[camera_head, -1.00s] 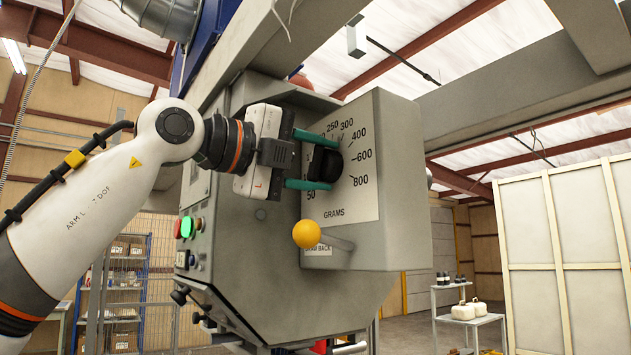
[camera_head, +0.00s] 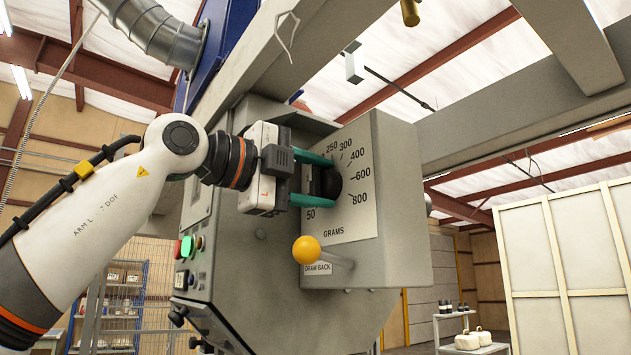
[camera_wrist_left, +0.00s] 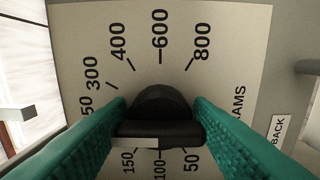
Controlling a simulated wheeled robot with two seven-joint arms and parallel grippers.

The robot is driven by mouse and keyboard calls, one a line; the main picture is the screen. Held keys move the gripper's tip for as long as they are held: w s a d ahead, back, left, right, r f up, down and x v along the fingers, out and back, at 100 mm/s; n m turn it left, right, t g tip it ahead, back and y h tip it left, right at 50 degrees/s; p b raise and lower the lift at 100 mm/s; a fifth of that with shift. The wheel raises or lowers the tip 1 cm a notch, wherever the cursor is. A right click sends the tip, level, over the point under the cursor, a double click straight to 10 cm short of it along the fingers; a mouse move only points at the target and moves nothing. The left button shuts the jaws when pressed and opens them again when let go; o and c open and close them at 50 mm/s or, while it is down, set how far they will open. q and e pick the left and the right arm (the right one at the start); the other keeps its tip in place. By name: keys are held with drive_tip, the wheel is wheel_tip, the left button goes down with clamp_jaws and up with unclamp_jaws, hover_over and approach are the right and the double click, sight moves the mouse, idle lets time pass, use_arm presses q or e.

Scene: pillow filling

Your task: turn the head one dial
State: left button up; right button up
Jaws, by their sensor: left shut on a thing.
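The head one dial (camera_head: 328,183) is a black knob on a pale plate marked in grams (camera_head: 362,215), on the side of a grey machine head. In the left wrist view the knob (camera_wrist_left: 158,108) sits between two green fingers, with numbers from 50 to 800 around it. My left gripper (camera_head: 318,179) is shut on the knob, one finger on each side. In the head view the fingers hide part of the knob and some of the lower numbers. My right gripper is not in view.
A yellow ball-ended lever (camera_head: 307,250) sticks out just below the dial, by a "draw back" label (camera_head: 318,268). Green and red buttons (camera_head: 187,246) are on the machine's left face. A pale partition (camera_head: 560,265) stands at the right.

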use_arm(q)
drive_tip(key=o, duration=1)
drive_tip(key=shift+c, duration=0.2)
drive_tip(key=b+v, duration=0.3)
drive_tip(key=v, duration=0.9)
drive_tip(key=shift+b, duration=0.4)
